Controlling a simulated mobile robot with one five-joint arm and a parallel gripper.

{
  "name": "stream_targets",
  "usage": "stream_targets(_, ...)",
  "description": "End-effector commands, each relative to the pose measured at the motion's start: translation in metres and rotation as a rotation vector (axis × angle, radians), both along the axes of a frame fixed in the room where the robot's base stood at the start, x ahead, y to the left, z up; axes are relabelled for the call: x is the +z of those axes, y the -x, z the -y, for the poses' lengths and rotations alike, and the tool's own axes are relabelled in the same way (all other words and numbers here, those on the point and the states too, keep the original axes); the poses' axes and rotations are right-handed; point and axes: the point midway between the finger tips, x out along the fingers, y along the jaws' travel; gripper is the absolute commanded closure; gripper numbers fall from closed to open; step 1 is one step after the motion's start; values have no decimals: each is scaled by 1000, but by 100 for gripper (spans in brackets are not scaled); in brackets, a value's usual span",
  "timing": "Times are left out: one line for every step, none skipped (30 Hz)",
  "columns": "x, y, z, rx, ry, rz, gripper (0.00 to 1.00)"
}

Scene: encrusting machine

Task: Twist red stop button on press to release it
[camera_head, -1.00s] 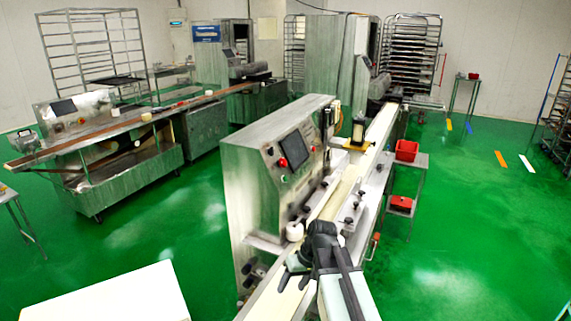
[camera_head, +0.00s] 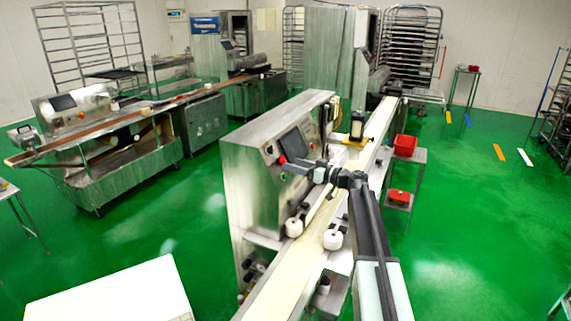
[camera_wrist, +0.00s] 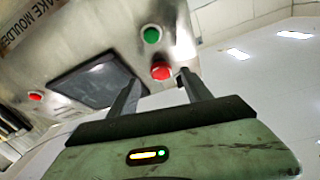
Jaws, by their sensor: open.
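The press (camera_head: 255,185) is a steel machine with a dark screen (camera_head: 296,144) on its sloped panel. A red stop button (camera_head: 282,159) shows beside the screen, at the tips of my gripper (camera_head: 289,165). In the wrist view the red button (camera_wrist: 161,70) lies between the two fingertips of my gripper (camera_wrist: 160,78). The fingers stand apart on either side of it. I cannot tell whether they touch it. A green button (camera_wrist: 152,35) sits just above it in that view.
A second red button (camera_wrist: 36,96) is on the panel's far side in the wrist view, past the screen (camera_wrist: 88,84). The conveyor belt (camera_head: 285,285) runs below my arm, with white rollers (camera_head: 333,239) beside it. A red bin (camera_head: 405,145) stands to the right.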

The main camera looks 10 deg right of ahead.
Motion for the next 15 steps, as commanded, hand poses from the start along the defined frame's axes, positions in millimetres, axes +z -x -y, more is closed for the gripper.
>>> stream_targets(0,-8,-8,2,0,0,43)
stream_targets(0,-12,-13,2,0,0,43)
stream_targets(0,-17,-18,2,0,0,43)
stream_targets(0,-19,-21,2,0,0,43)
stream_targets(0,-22,-24,2,0,0,43)
stream_targets(0,-24,-27,2,0,0,43)
stream_targets(0,-25,-28,1,1,-1,43)
stream_targets(0,-25,-29,1,0,-1,43)
stream_targets(0,-25,-30,1,0,-1,43)
stream_targets(0,-25,-30,1,0,-1,43)
stream_targets(0,-25,-30,1,0,-1,43)
stream_targets(0,-25,-30,1,0,-1,43)
stream_targets(0,-25,-30,1,0,-1,43)
stream_targets(0,-25,-30,1,0,-1,45)
stream_targets(0,-25,-30,1,0,-1,56)
